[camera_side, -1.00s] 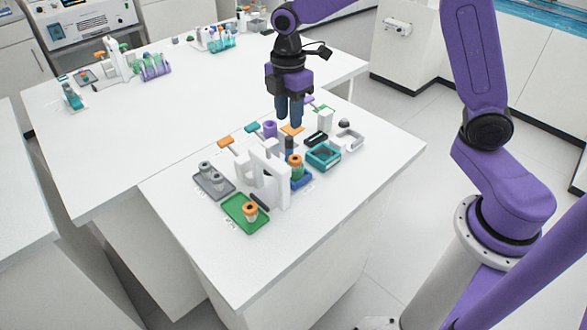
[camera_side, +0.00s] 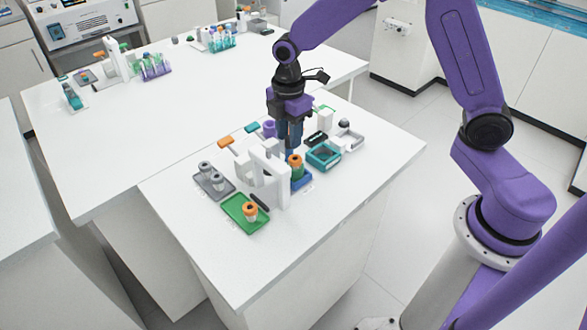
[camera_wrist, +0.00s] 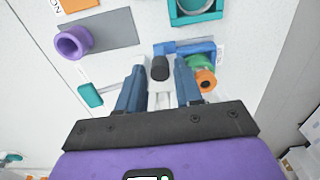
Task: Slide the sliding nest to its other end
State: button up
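The blue nest (camera_side: 304,181) stands on the table behind the white arch, holding an orange-capped tube (camera_side: 295,161). In the wrist view the blue nest (camera_wrist: 185,47) lies just ahead of my fingers, with the tube (camera_wrist: 204,78) at its right. A dark upright post (camera_wrist: 159,68) stands at the nest's left end. My gripper (camera_wrist: 159,85) is open and points down, one finger on each side of the post, with a visible gap on both sides. In the side view my gripper (camera_side: 289,140) is low behind the tube, and the post is mostly hidden.
A white arch (camera_side: 270,175) stands close in front. A green tray (camera_side: 240,213) with an orange-capped tube and a grey tray (camera_side: 213,182) are at left. A teal box (camera_side: 323,155) is close at right, a purple ring (camera_wrist: 73,42) at left in the wrist view. The table's front is clear.

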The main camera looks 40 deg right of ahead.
jog(key=c, duration=0.6)
jog(key=shift+a, duration=3.6)
jog(key=shift+c, duration=0.2)
jog(key=o, duration=0.6)
jog(key=shift+o, duration=0.2)
jog(key=shift+r, duration=2.5)
jog(key=shift+s, duration=0.1)
jog(key=s+d+r+m, duration=0.1)
jog(key=s+d, duration=0.3)
jog(key=s, duration=0.5)
jog(key=s+d+m, duration=0.2)
jog(key=s+d, duration=0.2)
jog(key=s, duration=0.6)
jog(key=s+d+r+m, duration=0.1)
jog(key=s+d, duration=0.3)
jog(key=s, duration=0.5)
jog(key=shift+s+d+r+m, duration=0.15)
jog(key=shift+s+r+m, duration=0.2)
jog(key=shift+m, duration=0.35)
